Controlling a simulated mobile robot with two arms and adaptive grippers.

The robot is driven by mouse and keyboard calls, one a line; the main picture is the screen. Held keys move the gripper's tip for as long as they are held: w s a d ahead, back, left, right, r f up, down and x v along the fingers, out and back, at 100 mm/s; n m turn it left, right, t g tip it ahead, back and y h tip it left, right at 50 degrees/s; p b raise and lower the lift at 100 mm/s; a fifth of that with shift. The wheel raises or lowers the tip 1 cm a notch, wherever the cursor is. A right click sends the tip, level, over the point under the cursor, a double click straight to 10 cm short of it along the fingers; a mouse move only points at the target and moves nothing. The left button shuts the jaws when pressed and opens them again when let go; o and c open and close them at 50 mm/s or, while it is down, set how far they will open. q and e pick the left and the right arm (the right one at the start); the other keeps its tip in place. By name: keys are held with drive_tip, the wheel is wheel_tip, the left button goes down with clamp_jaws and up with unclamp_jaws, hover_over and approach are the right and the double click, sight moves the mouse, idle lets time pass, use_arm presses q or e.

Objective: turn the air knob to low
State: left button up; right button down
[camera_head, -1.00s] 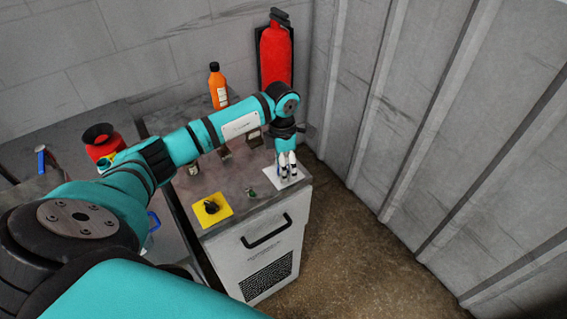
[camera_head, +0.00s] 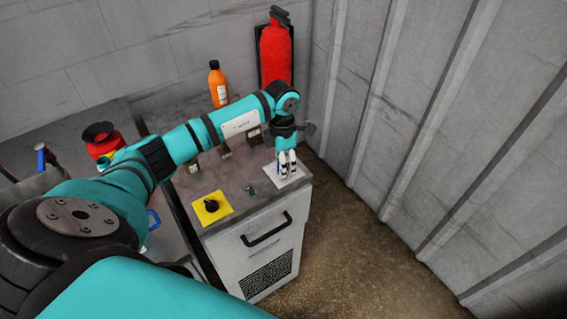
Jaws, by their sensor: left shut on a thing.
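My left arm reaches from the left across the grey cabinet top. My left gripper (camera_head: 287,172) points down at the white plate (camera_head: 270,178) on the right of the cabinet top. Its fingers are shut on the knob there, which they hide, so I cannot read the knob's setting or any label. I take this for the air knob. A black knob (camera_head: 211,205) on a yellow plate (camera_head: 205,216) sits at the front left of the top, apart from the gripper. My right gripper is not in view.
A small green part (camera_head: 251,190) lies between the plates. The cabinet front has a black handle (camera_head: 267,231). An orange bottle (camera_head: 219,86) and a red extinguisher (camera_head: 276,55) stand behind. A ribbed wall (camera_head: 400,110) rises on the right.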

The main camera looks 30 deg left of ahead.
use_arm(q)
drive_tip(key=n, duration=0.3)
drive_tip(key=shift+n+b, duration=0.3)
drive_tip(key=shift+b, duration=0.05)
drive_tip(key=n, duration=0.3)
drive_tip(key=shift+n, duration=0.3)
drive_tip(key=n, duration=0.6)
drive_tip(key=shift+t, duration=0.4)
drive_tip(key=shift+n, duration=0.3)
drive_tip(key=o, duration=1.1)
drive_tip(key=shift+o, duration=0.2)
wheel_tip(320, 180, up, 12)
drive_tip(key=shift+s+a+b, duration=0.25)
drive_tip(key=shift+a+b, duration=0.05)
